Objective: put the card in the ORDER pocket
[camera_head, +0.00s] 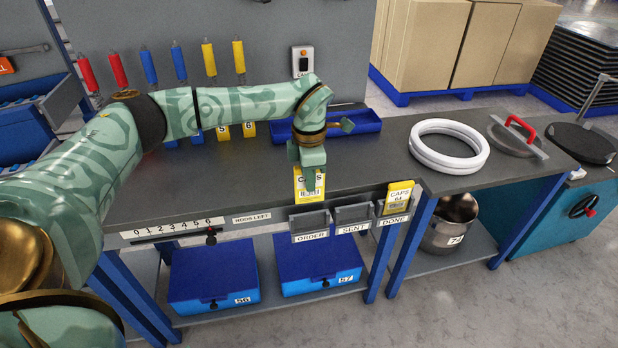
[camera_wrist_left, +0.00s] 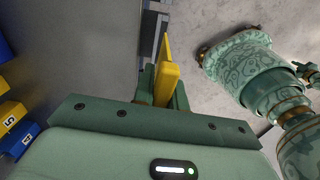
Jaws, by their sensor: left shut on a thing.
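My left gripper (camera_head: 312,168) is shut on a yellow card (camera_head: 309,188) marked CAPS and holds it upright at the front edge of the bench. In the left wrist view the card (camera_wrist_left: 167,78) shows edge-on between the fingers. The grey ORDER pocket (camera_head: 310,221) is on the bench front, just below the card. I cannot tell whether the card's lower edge touches the pocket. The SENT pocket (camera_head: 353,214) is to its right and looks empty. The DONE pocket (camera_head: 392,219) holds another yellow card (camera_head: 399,197) marked CAPS 64. My right gripper is out of view.
A blue tray (camera_head: 365,121) lies on the bench (camera_head: 240,185) behind my gripper. White rings (camera_head: 449,146) and a lid with a red handle (camera_head: 516,138) lie to the right. Blue boxes (camera_head: 213,270) sit on the lower shelf. The left bench top is mostly clear.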

